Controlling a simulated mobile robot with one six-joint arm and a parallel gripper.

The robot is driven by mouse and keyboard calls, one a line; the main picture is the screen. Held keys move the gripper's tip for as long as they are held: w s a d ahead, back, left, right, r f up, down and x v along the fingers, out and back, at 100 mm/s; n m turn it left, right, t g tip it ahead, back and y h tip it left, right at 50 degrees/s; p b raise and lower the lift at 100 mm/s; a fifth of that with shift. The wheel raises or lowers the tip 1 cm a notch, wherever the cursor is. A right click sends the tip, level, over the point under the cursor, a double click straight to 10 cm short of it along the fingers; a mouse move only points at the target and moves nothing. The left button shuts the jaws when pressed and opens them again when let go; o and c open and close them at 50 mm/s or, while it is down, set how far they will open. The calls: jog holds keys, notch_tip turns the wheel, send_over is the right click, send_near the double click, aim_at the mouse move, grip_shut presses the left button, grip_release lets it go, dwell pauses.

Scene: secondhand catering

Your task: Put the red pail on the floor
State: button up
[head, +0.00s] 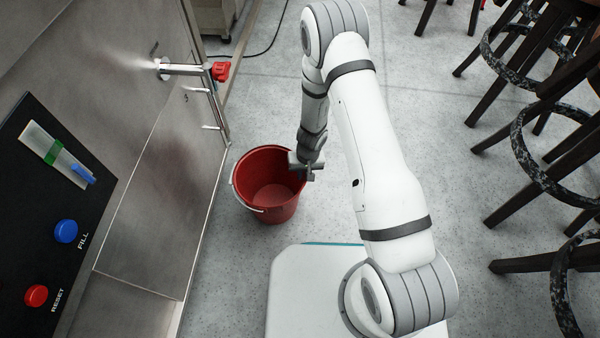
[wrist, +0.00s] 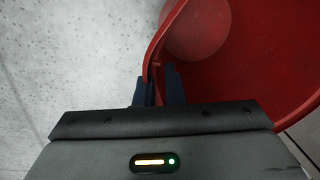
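The red pail (head: 254,166) is upright, empty, with a pale wire handle hanging at its left side. It is low beside the steel cabinet, over the grey floor (head: 330,215); I cannot tell for sure whether its base touches the floor. My gripper (head: 307,172) is at the pail's right rim, pointing down. In the wrist view, the fingers (wrist: 159,90) straddle the rim of the pail (wrist: 235,75), one outside and one inside, closed on the wall. The arm hides little of the pail.
Dark wooden stools (head: 545,130) stand at right. A black cable (head: 268,45) lies behind. Floor between pail and stools is clear.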

jog(key=shift+o, duration=1.4)
jog(key=s+d+r+p, duration=0.1)
jog(key=d+r+p, duration=0.15)
jog(key=r, duration=0.95)
jog(key=s+d+r+p, duration=0.1)
jog(key=d+r+p, duration=0.15)
jog(key=r, duration=0.95)
jog(key=s+d+r+p, duration=0.1)
jog(key=d+r+p, duration=0.15)
jog(key=r, duration=0.95)
jog(key=s+d+r+m, duration=0.1)
jog(key=s+d+r, duration=0.3)
jog(key=s+r, duration=0.2)
jog(key=s+d+r+m+t+h, duration=0.1)
jog(key=s+d+r, duration=0.3)
jog(key=s+r, duration=0.3)
jog(key=shift+s+d+r+b, duration=0.15)
jog(key=shift+s+d+b, duration=0.15)
jog(key=shift+s+d, duration=0.15)
